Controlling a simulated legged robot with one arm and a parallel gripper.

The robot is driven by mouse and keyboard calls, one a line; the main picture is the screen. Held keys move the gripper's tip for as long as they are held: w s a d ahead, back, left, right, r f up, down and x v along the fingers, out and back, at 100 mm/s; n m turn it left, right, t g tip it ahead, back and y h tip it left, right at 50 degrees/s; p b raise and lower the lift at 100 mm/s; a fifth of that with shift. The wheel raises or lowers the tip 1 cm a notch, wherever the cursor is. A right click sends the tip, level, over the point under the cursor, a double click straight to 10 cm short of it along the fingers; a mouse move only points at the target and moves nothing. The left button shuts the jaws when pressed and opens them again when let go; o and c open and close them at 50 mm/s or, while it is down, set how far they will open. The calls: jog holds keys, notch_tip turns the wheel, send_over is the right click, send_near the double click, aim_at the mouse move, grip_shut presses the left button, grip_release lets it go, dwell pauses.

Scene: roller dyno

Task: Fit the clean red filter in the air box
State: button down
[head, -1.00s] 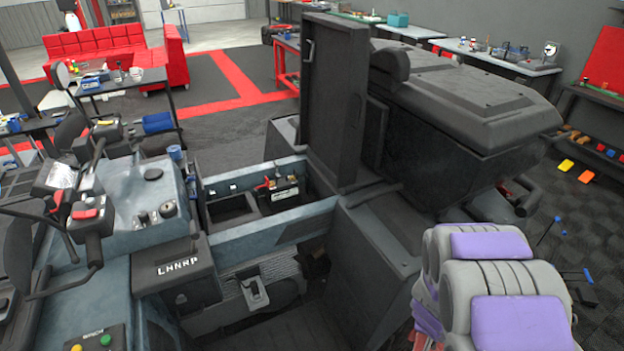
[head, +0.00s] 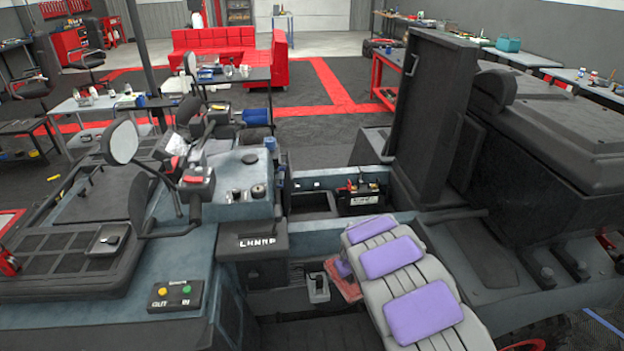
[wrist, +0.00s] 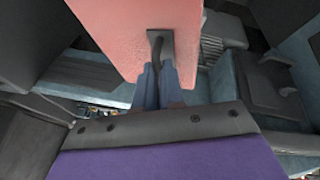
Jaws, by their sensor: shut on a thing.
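The red filter (wrist: 135,25) shows in the wrist view as a flat pinkish-red block with a dark handle. My gripper (wrist: 160,75) is shut on that handle. In the head view, part of the filter (head: 344,284) shows low beside my grey and purple arm, which hides the rest and my gripper. An open bay (head: 312,213) behind it holds an empty dark rectangular well and a black battery (head: 358,199). I cannot tell for certain that this well is the air box. A tall dark lid (head: 430,120) stands upright at the bay's right.
A lever console (head: 262,243), a mirror (head: 124,142) and a button panel (head: 176,294) stand left of my arm. A bulky dark housing (head: 555,140) fills the right. A red sofa (head: 215,50) and tables stand far behind, with open floor between.

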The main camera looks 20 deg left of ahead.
jog(key=w+a+r+n+g+y, duration=0.3)
jog(key=w+a+r+n, duration=0.3)
jog(key=a+n, duration=0.4)
jog(key=n+g, duration=0.1)
jog(key=n, duration=0.2)
jog(key=shift+w+r+n+g+b, duration=0.15)
jog(key=shift+w+n+g+b, duration=0.15)
jog(key=shift+w+n, duration=0.1)
